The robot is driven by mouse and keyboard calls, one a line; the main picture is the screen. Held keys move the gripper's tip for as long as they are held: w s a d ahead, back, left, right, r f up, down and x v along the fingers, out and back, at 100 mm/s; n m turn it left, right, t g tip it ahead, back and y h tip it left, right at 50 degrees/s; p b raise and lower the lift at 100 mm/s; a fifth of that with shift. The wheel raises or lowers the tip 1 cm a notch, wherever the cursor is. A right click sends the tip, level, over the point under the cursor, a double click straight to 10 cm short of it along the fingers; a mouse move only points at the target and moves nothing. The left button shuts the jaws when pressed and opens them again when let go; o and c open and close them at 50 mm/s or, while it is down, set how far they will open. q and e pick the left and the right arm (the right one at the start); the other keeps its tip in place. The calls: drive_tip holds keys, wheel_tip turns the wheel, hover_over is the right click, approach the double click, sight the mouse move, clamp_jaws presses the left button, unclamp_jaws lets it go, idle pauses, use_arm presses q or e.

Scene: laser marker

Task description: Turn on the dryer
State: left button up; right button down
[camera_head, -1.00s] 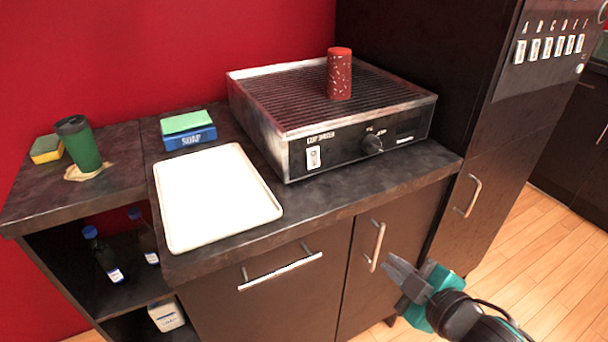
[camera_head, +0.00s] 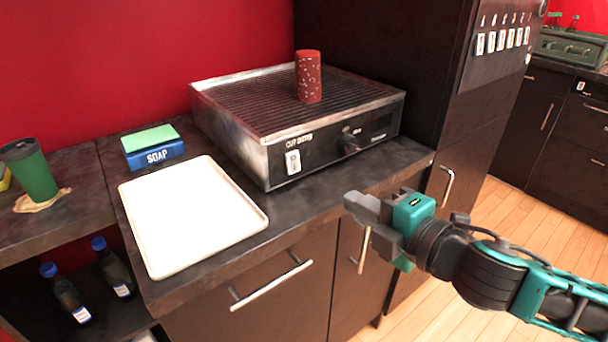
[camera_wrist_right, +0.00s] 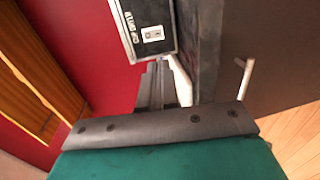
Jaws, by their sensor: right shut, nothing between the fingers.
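The cup dryer (camera_head: 330,155) stands on the dark counter in the head view, with a ribbed top, a white switch (camera_head: 293,162) at the left of its front panel and a dark knob (camera_head: 350,143) right of it. A red speckled cup (camera_head: 308,78) stands upright on its top. My right gripper (camera_head: 350,203) is shut and empty, in front of the counter edge, below and apart from the panel. In the right wrist view the dryer's panel with its switch (camera_wrist_right: 152,34) shows ahead of the fingers (camera_wrist_right: 158,85). My left gripper is not in view.
A white tray (camera_head: 190,215) lies left of the dryer, with a green and blue soap box (camera_head: 153,148) behind it. A green cup (camera_head: 32,172) stands far left. Cabinet handles (camera_head: 270,285) stick out below the counter. A tall dark cabinet (camera_head: 400,60) borders the dryer's right.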

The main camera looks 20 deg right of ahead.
sight(295, 170)
drive_tip(key=x, duration=1.4)
